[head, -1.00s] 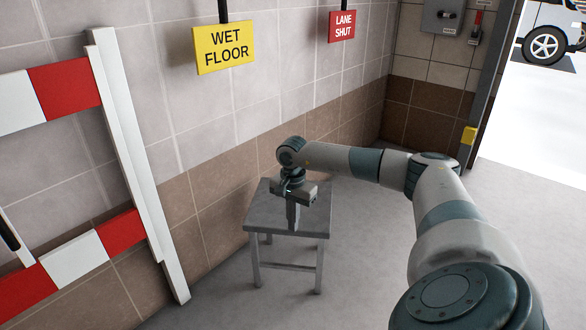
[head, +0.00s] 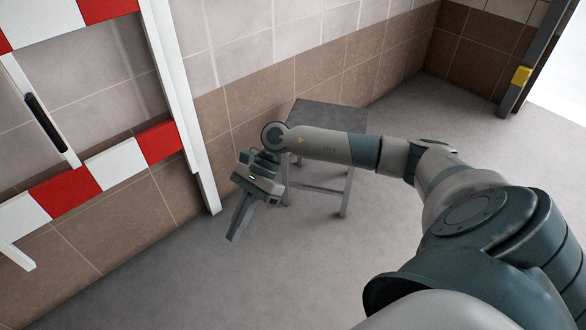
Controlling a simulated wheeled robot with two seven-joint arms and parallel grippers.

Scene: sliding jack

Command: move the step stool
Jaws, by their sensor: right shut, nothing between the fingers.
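The step stool (head: 327,114) is grey with a flat square top and thin legs. It stands upright on the floor near the tiled wall, in the upper middle of the head view. My right forearm crosses in front of it and hides part of its top and legs. My right gripper (head: 238,222) is left of the stool and nearer to me, pointing down, with its fingers shut and empty. It is apart from the stool. My left gripper is not in view.
A red and white striped barrier (head: 112,168) with a white post (head: 180,105) stands at the left along the wall. A black handle (head: 45,122) shows on it. A grey post with a yellow block (head: 521,75) is at the upper right. The floor (head: 270,285) in front is clear.

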